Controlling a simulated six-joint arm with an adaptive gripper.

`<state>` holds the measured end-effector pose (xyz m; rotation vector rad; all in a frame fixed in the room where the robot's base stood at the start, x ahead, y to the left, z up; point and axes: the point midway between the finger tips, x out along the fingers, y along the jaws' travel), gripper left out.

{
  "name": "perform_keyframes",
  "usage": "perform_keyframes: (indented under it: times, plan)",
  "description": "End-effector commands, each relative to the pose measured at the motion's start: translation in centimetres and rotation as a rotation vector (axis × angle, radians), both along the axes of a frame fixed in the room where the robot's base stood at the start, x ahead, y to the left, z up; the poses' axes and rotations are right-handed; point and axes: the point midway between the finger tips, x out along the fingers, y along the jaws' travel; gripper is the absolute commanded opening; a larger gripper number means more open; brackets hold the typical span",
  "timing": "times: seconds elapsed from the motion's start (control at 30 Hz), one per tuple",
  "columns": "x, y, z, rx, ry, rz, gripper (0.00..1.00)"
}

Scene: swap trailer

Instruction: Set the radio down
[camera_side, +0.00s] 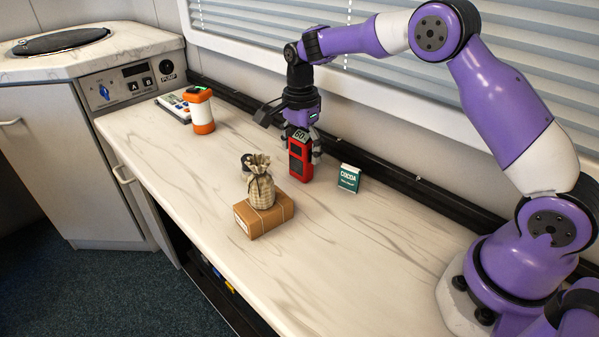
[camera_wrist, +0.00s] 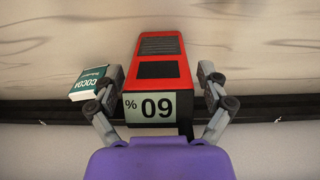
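The radio, a red and black block with a pale "60 %" panel on top (camera_side: 300,158), stands upright at the back of the counter (camera_side: 330,270). It also shows in the wrist view (camera_wrist: 160,71), centred between the fingers. My gripper (camera_side: 302,150) points down over it, one finger on each side. In the wrist view (camera_wrist: 162,75) a narrow gap shows between each finger and the radio's sides, so the fingers look open around it. The radio's base appears to be on the counter, though the contact is hard to make out.
A green cocoa packet (camera_side: 349,178) stands just right of the radio. A tied sack (camera_side: 261,190) sits on a brown box (camera_side: 264,217) in front. An orange-white lantern (camera_side: 201,110) and a grey device (camera_side: 174,107) are at the left. A black rail (camera_side: 400,188) runs behind.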

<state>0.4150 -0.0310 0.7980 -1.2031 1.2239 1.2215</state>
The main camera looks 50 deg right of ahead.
Motion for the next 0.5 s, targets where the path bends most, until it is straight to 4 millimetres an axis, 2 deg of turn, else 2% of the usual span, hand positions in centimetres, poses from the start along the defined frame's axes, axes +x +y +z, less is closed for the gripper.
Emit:
perform_keyframes:
  times: [0.33, 0.5]
  plan:
    - [0.0, 0.0, 0.1, 0.000, 0.000, 0.000, 0.92]
    - [0.1, 0.0, 1.9, 0.000, -0.005, 0.000, 0.92]
